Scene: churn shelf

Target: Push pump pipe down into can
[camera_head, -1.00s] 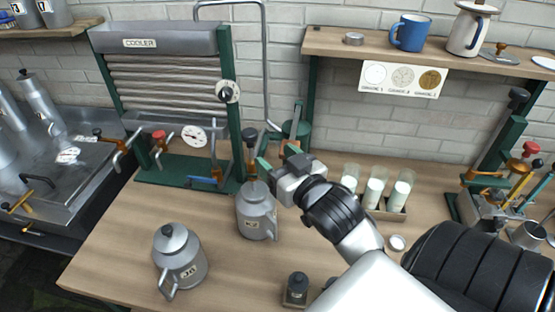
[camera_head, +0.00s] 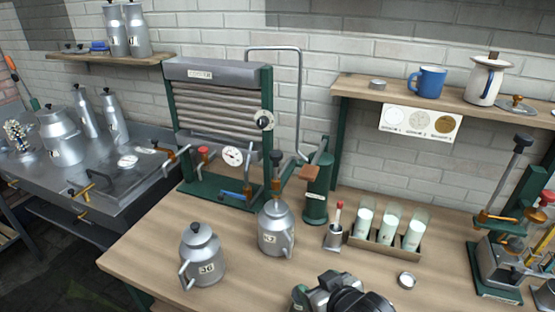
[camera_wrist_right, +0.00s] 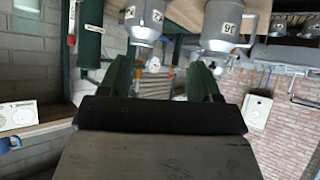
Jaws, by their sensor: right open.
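The can (camera_head: 276,235) with a number label stands on the bench in front of the cooler. A brown-orange collar and upright pipe piece with a dark top (camera_head: 277,172) stands at the can's mouth; how deep it reaches inside is hidden. The green pump (camera_head: 316,195) with a wooden handle stands behind it to the right. In the right wrist view the can (camera_wrist_right: 146,22) appears upside down, beyond the fingers. My right gripper (camera_head: 318,290) is open and empty at the lower edge, apart from can and pipe. My left gripper is not in view.
A second can (camera_head: 202,260) stands to the left. The cooler (camera_head: 218,115) is behind, with a bent metal pipe (camera_head: 300,100) beside it. The front bench is fairly clear.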

